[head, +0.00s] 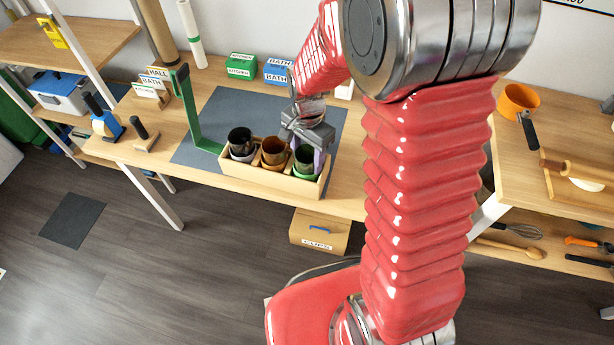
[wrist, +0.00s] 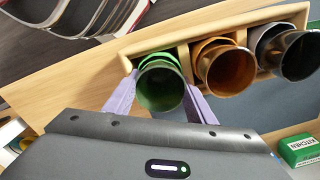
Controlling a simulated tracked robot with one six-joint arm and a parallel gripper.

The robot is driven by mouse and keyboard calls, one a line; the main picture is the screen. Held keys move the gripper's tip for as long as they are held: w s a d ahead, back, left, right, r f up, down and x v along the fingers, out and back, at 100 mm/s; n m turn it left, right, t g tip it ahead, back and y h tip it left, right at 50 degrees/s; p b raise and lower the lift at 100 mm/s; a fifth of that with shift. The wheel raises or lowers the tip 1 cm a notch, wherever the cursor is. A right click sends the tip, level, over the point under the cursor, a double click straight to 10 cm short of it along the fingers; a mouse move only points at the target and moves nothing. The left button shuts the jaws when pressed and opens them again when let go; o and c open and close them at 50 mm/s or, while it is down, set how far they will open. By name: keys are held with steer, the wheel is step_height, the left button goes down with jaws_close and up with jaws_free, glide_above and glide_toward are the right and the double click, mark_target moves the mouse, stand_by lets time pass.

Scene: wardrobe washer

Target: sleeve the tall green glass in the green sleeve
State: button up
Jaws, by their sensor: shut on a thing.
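The tall green glass (head: 304,155) stands at the right end of a wooden box. In the wrist view it shows as a dark green open mouth (wrist: 160,90). The green sleeve (head: 308,177) shows around the glass's lower part in the right compartment. Its bright green rim (wrist: 153,62) shows just beyond the glass mouth. The glass appears to be inside the sleeve, but its base and depth are hidden. My gripper (wrist: 160,92) is shut on the green glass, one pale purple finger on each side.
The wooden box (head: 262,184) also holds an amber glass (head: 273,150) in an orange sleeve and a dark glass (head: 240,141) in a pale sleeve. A green upright bracket (head: 188,110) stands left of it. A grey mat (head: 222,106) lies behind, partly clear.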

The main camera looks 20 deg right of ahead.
steer(key=shift+s+f, duration=0.25)
steer(key=shift+f, duration=0.4)
stand_by(0.3)
steer(key=o, duration=1.3)
steer(key=shift+d, duration=0.1)
steer(key=shift+r, duration=0.1)
steer(key=shift+w+r, duration=0.15)
steer(key=shift+r, duration=0.4)
steer(key=r, duration=1.3)
steer(key=shift+w+r, duration=0.2)
steer(key=shift+r, duration=0.2)
